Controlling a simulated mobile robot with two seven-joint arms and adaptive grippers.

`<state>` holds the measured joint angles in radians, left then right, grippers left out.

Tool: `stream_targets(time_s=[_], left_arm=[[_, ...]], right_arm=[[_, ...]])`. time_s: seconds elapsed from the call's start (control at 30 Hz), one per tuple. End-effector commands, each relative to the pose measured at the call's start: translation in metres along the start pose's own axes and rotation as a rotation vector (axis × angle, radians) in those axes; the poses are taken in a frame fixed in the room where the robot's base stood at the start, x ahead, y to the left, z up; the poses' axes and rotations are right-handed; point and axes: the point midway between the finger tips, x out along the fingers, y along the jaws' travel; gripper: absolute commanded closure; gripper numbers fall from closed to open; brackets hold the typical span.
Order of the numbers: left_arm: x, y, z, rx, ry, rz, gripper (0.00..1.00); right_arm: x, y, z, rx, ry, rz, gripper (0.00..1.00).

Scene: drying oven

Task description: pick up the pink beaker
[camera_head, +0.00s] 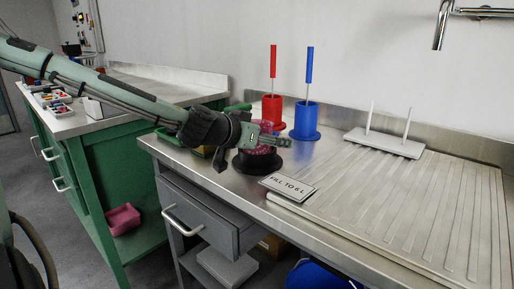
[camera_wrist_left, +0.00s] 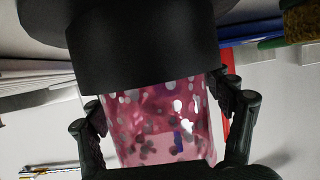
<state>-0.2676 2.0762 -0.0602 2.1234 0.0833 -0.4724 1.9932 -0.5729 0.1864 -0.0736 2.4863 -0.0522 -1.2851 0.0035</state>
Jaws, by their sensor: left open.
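The pink beaker (camera_head: 259,151) has a see-through, speckled body and stands in a round black base (camera_head: 258,165) near the left end of the steel counter. My left gripper (camera_head: 272,141) reaches it from the left and hides part of it in the head view. In the left wrist view the beaker (camera_wrist_left: 158,125) lies between the two open fingers of my left gripper (camera_wrist_left: 165,132), with the black base (camera_wrist_left: 145,45) at the top of the picture. A gap shows beside the left finger; contact at the right finger cannot be told. My right gripper is out of view.
A red holder (camera_head: 273,108) and a blue holder (camera_head: 305,120), each with an upright rod, stand behind the beaker. A "FILL TO 6 L" sign (camera_head: 288,187) lies in front. A grooved drainboard (camera_head: 420,200) and a white two-rod stand (camera_head: 384,142) are to the right.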

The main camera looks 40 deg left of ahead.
Motion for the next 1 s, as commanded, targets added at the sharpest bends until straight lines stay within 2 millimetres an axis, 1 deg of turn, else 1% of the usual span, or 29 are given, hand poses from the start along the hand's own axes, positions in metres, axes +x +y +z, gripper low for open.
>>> stream_targets(time_s=[0.1,0.57,0.7,1.0], left_arm=[[-0.0002,-0.0001,-0.0002,0.0,0.0,0.0,0.21],[-0.0004,-0.0001,0.0002,0.0,0.0,0.0,0.78],[-0.0004,-0.0001,0.0002,0.0,0.0,0.0,0.82],[-0.0005,0.0004,0.0006,0.0,-0.001,0.001,0.84]], right_arm=[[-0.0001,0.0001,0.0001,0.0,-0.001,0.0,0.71],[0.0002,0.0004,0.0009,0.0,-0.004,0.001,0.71],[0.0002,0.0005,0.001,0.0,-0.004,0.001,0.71],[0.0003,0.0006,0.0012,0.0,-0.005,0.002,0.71]])
